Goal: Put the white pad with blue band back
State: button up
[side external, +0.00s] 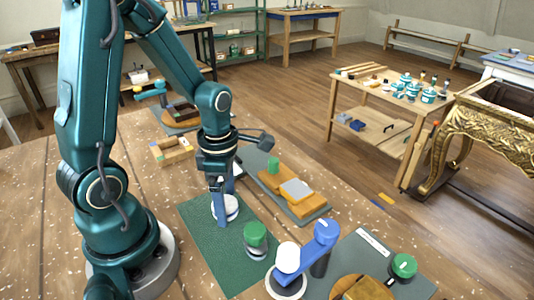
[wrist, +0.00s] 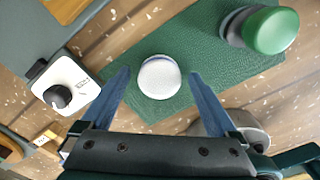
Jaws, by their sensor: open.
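The white pad with blue band (wrist: 158,77) sits on a green mat (wrist: 190,60), dome up, with the blue band showing along its edge. It also shows in the side view (side external: 231,210), partly hidden by my finger. My gripper (side external: 222,205) points down over the mat. In the wrist view my gripper (wrist: 160,74) is open, its two blue fingers on either side of the pad with a gap at each side. I cannot tell exactly how low the fingertips reach beside it.
A green-topped knob piece (side external: 255,238) stands close by on the mat. A blue-armed device with a white knob (side external: 288,258) stands near the front. An orange block fixture (side external: 285,185) lies behind the mat. A white box with a black dial (wrist: 65,90) is at left in the wrist view.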

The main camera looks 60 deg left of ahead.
aim_at(227, 202)
notch_tip(227, 202, up, 10)
jog(key=s+d+r+m+t, duration=0.1)
jog(key=d+r+m+t, duration=0.1)
jog(key=m, duration=1.2)
jog(key=s+d+r+m+t, duration=0.2)
jog(key=d+m+t, duration=0.1)
jog(key=m, duration=1.1)
jog(key=shift+s+d+t, duration=0.2)
jog(key=shift+d+t, duration=0.1)
jog(key=shift+d, duration=0.45)
